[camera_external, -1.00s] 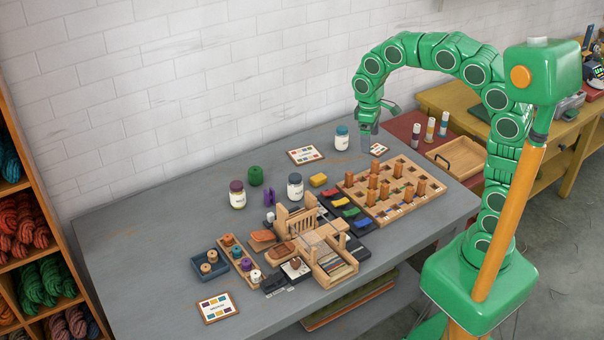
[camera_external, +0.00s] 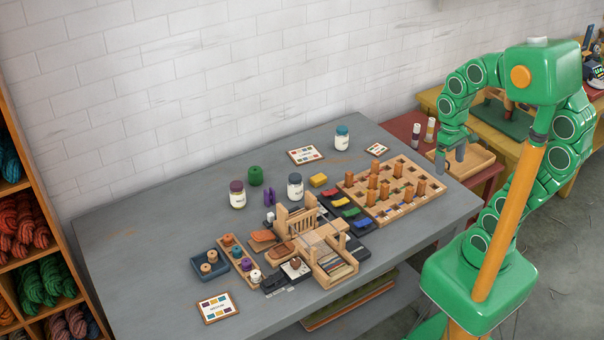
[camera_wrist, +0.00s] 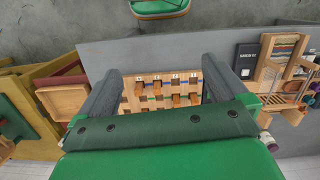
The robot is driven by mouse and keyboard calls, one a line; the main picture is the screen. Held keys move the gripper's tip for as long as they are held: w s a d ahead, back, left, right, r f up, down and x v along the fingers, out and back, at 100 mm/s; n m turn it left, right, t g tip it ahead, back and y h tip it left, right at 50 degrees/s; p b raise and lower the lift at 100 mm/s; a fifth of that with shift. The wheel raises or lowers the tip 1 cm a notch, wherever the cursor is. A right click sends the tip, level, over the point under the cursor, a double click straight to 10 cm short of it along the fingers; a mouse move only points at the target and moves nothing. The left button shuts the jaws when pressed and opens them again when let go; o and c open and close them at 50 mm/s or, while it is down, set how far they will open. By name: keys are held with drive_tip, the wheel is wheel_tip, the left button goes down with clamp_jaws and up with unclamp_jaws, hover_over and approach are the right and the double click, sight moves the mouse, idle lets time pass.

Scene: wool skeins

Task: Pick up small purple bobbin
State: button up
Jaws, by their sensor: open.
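The small purple bobbin (camera_external: 246,264) appears to stand in the narrow wooden bobbin rack (camera_external: 228,259), between a teal bobbin and a white one, at the front left of the table. I cannot make out the small bobbin in the wrist view.
A taller purple spool (camera_external: 269,197) and a green spool (camera_external: 255,176) stand further back. Jars, a wooden comb block (camera_external: 297,222) and the pegboard (camera_external: 361,212) fill the middle and right. The table's left part is clear.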

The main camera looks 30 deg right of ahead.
drive_tip(key=shift+m, duration=0.5)
drive_tip(key=s, duration=0.1)
drive_tip(key=s+f, duration=0.1)
drive_tip(key=s, duration=0.1)
drive_tip(key=s+d, duration=0.1)
drive_tip(key=shift+s+f, duration=0.3)
drive_tip(key=shift+s, duration=0.1)
drive_tip(key=c, duration=0.7)
drive_tip(key=shift+o, duration=0.2)
